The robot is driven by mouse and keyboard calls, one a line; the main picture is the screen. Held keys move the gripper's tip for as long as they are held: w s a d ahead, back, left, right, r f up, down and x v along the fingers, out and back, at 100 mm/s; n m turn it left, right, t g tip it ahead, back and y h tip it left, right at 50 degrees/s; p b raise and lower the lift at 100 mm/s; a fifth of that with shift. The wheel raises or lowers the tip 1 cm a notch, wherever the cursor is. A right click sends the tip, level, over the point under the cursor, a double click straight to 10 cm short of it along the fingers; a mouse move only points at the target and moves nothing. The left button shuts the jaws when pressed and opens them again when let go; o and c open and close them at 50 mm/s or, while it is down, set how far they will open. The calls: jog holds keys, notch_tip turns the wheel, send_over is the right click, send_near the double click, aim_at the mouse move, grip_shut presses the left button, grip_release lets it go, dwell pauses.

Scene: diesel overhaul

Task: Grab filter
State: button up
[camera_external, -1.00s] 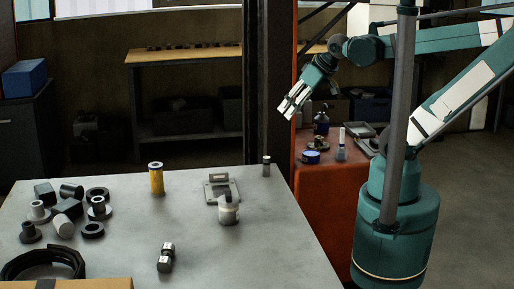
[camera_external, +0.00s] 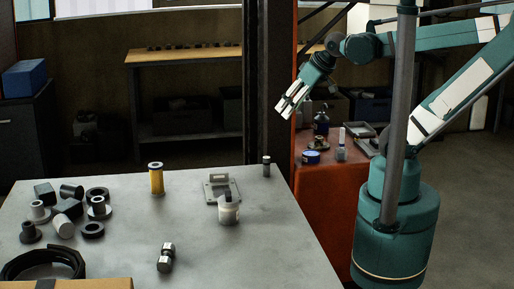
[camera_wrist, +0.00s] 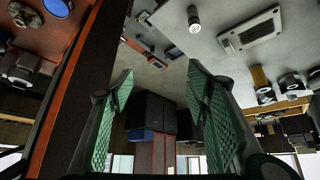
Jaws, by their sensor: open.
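Several dark parts (camera_external: 72,208) crowd the left. A dark post (camera_external: 268,80) rises behind the table. A red cabinet (camera_external: 325,190) stands right.

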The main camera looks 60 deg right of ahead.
aim_at(156, 165)
jog(key=w+a+r+n+g+p, duration=0.2)
jog(key=w+a+n+g+p, duration=0.4)
jog(key=w+a, duration=1.25)
jog(key=w+a+f+n+p, duration=0.1)
jog(key=w+a+f+n, duration=0.1)
jog(key=a+f, duration=0.3)
jog(key=w+a+f+n+p, duration=0.1)
jog(key=w+a+f, duration=0.3)
jog(key=a, duration=0.6)
jog(key=w+a+f+n+g+p, duration=0.1)
jog(key=w+a+f+n, duration=0.2)
jog(key=a+f, duration=0.3)
jog(key=shift+a+n, duration=0.5)
jog(key=shift+a, duration=0.5)
jog(key=shift+a+f, duration=0.25)
jog(key=shift+f, duration=0.05)
jog(key=shift+f, duration=1.3)
jog(key=shift+f, duration=0.15)
